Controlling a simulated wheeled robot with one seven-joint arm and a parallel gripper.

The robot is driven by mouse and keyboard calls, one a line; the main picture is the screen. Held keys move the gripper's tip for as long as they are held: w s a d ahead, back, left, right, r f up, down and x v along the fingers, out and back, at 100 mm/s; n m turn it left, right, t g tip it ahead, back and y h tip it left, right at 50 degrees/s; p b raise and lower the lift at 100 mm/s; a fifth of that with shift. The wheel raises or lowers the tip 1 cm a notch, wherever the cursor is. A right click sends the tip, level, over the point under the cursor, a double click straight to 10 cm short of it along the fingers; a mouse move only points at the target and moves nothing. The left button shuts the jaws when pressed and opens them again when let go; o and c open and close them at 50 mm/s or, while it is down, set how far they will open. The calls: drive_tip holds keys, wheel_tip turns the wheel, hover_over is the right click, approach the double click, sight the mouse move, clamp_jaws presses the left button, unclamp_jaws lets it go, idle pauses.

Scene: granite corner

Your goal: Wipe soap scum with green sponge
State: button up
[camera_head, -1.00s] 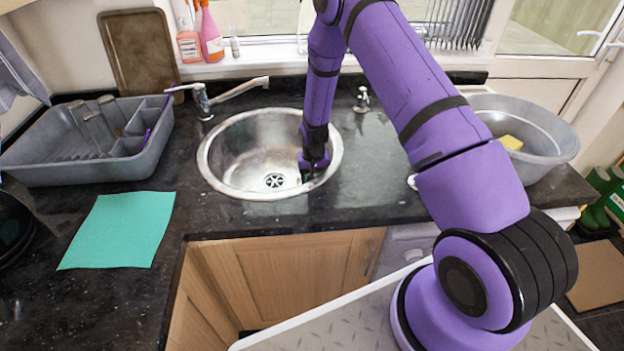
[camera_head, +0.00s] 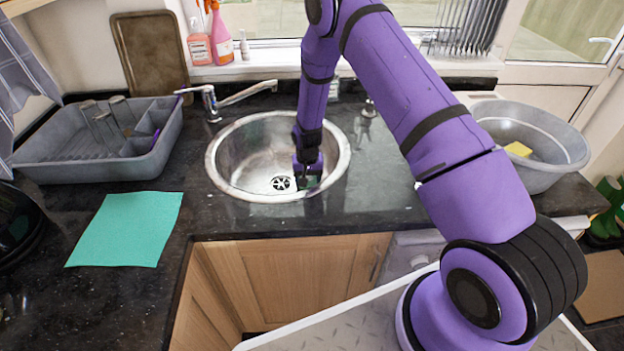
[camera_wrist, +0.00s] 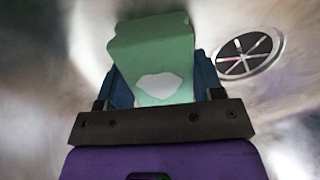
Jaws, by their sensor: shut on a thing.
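My gripper (camera_head: 308,178) reaches down into the round steel sink (camera_head: 232,160), just right of the drain (camera_head: 281,183). It is shut on the green sponge (camera_wrist: 152,50), which shows between the two blue fingers in the wrist view. In the head view only a small dark green part of the sponge shows below my gripper. A whitish patch (camera_wrist: 158,86) shows on or against the sponge's near face; I cannot tell if it is soap scum. The drain also shows at the right in the wrist view (camera_wrist: 248,54). I cannot tell whether the sponge touches the sink.
A chrome tap (camera_head: 240,95) stands behind the sink. A grey dish rack (camera_head: 70,165) and a teal cloth (camera_head: 125,230) lie to the left. A grey basin (camera_head: 550,165) with a yellow sponge (camera_head: 518,149) stands right. Spray bottles (camera_head: 221,42) stand on the sill.

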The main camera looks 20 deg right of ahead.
drive_tip(key=shift+w+a, duration=0.2)
drive_tip(key=shift+a, duration=0.6)
drive_tip(key=shift+w+a, duration=0.2)
drive_tip(key=shift+a, duration=0.6)
drive_tip(key=shift+w+d+r, duration=0.1)
drive_tip(key=shift+w+d, duration=0.05)
drive_tip(key=shift+w, duration=0.35)
drive_tip(key=shift+w+d, duration=0.15)
drive_tip(key=shift+w, duration=0.35)
drive_tip(key=shift+s+d, duration=0.4)
drive_tip(key=shift+d, duration=0.8)
drive_tip(key=shift+s+d, duration=0.4)
drive_tip(key=shift+d, duration=0.8)
drive_tip(key=shift+s+d, duration=0.4)
drive_tip(key=shift+d, duration=0.8)
drive_tip(key=shift+r, duration=2.95)
wheel_tip(320, 180, up, 3)
